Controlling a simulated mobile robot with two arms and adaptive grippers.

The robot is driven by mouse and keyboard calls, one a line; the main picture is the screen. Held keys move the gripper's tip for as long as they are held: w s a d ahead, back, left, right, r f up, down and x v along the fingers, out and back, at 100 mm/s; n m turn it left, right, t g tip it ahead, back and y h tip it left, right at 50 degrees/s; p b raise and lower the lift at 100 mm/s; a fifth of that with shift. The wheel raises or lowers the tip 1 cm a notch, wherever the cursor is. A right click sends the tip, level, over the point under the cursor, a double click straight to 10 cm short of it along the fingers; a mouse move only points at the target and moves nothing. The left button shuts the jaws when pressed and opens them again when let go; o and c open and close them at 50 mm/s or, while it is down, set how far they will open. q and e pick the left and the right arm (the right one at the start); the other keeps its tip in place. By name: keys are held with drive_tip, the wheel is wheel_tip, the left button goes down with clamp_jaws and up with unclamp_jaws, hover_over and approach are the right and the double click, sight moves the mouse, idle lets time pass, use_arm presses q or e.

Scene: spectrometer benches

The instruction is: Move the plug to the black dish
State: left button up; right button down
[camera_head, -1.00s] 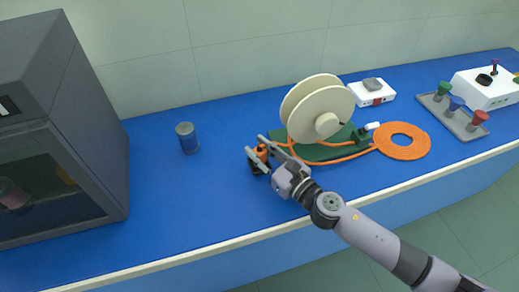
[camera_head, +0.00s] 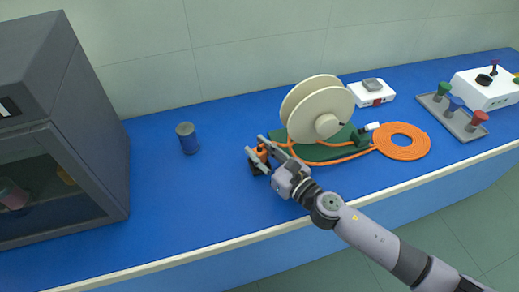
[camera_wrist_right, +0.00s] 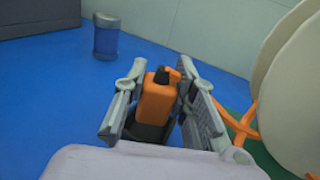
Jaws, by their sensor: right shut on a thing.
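The orange plug (camera_head: 260,152) is between the fingers of my right gripper (camera_head: 265,152), left of the cable reel. In the right wrist view the plug (camera_wrist_right: 156,105) stands roughly upright, with a dark tip, and both fingers of the gripper (camera_wrist_right: 165,110) close on its sides. A black thing, likely the black dish (camera_head: 253,168), shows under the plug and is partly hidden by the fingers. I cannot tell whether the plug touches its floor. My left gripper is not in view.
A cream cable reel (camera_head: 318,108) on a green base stands right of the gripper, with a coil of orange cable (camera_head: 428,141) beyond. A blue can (camera_head: 188,138) stands at left. A grey cabinet (camera_head: 60,110) fills the left. The blue bench front-left is clear.

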drive_tip(key=shift+f+b, duration=0.75)
drive_tip(key=shift+f, duration=0.1)
drive_tip(key=shift+r, duration=0.2)
drive_tip(key=shift+r+p, duration=0.7)
drive_tip(key=shift+p, duration=0.2)
idle(0.3)
drive_tip(key=shift+f+b, duration=0.75)
drive_tip(key=shift+f, duration=0.1)
drive_tip(key=c, duration=1.6)
unclamp_jaws()
drive_tip(key=shift+d, duration=0.1)
